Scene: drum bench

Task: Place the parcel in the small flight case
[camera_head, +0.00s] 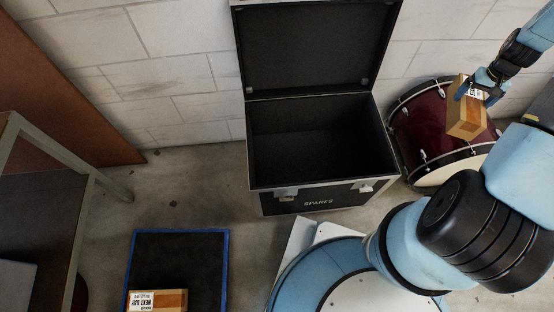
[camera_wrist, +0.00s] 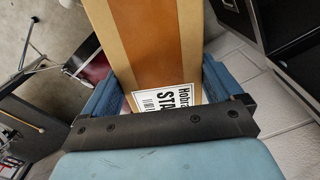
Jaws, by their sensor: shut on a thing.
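My gripper (camera_head: 480,92) is shut on a brown cardboard parcel (camera_head: 466,118) with a white label, held up at the right in the head view, in front of the red drum. In the wrist view the parcel (camera_wrist: 150,45) sits between the two blue fingers (camera_wrist: 155,98), its label partly readable. The small flight case (camera_head: 311,195) stands open against the wall at the centre, its lid (camera_head: 318,45) raised and its black inside looking empty. The gripper and parcel are to the right of the case and apart from it.
A red bass drum (camera_head: 418,115) stands right of the case. A metal-framed table (camera_head: 75,150) is at the left. Bare floor lies left of the case.

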